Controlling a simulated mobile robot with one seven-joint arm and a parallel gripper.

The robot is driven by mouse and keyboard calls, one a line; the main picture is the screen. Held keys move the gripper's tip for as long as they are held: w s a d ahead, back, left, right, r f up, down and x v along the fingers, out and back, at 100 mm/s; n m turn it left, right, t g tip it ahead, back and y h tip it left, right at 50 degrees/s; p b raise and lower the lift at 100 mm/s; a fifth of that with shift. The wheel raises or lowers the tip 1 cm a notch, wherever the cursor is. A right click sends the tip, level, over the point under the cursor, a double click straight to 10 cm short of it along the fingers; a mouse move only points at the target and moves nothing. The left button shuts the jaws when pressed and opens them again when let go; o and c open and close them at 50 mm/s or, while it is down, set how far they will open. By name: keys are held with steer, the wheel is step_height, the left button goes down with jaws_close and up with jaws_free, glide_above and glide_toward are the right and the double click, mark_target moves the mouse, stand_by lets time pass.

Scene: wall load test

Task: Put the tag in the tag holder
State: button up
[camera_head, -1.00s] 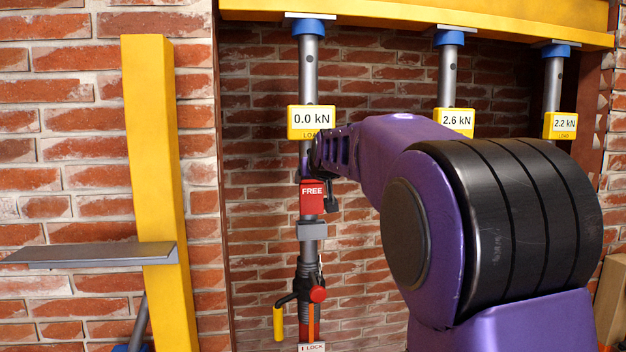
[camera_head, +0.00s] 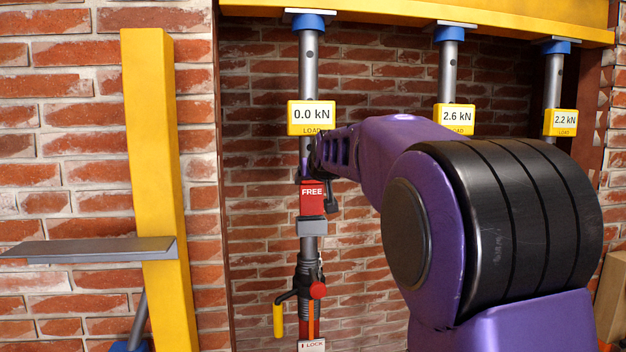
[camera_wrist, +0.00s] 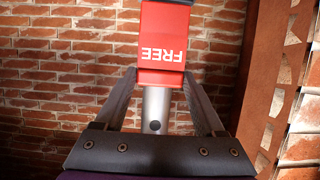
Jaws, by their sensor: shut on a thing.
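The red tag (camera_head: 312,199) reads "FREE" and hangs upright in front of the leftmost grey post. My gripper (camera_wrist: 161,73) is shut on the tag, with a finger at each side of it; the tag looks upside down in the wrist view (camera_wrist: 162,50). The grey tag holder (camera_head: 312,228) is on the post directly below the tag. The tag's lower edge is at the holder's top; I cannot tell whether it is inside the slot. In the head view, my wrist partly hides the post above the tag, and the fingers are hard to make out.
A load display (camera_head: 311,117) on this post reads 0.0 kN. Below the holder are a yellow-handled crank (camera_head: 279,321), a red knob (camera_head: 318,290) and a "LOCK" label (camera_head: 312,346). Two other posts stand right. A yellow upright with a grey shelf (camera_head: 90,249) stands left.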

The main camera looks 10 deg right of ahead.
mark_target(312, 193)
steer(key=shift+f, duration=0.25)
stand_by(0.4)
steer(key=shift+f+b, duration=0.7)
steer(key=shift+b, duration=0.05)
steer(key=shift+f, duration=0.15)
steer(key=shift+f+b, duration=0.55)
steer(key=shift+b, duration=0.1)
steer(key=o, duration=1.3)
steer(key=shift+r, duration=0.1)
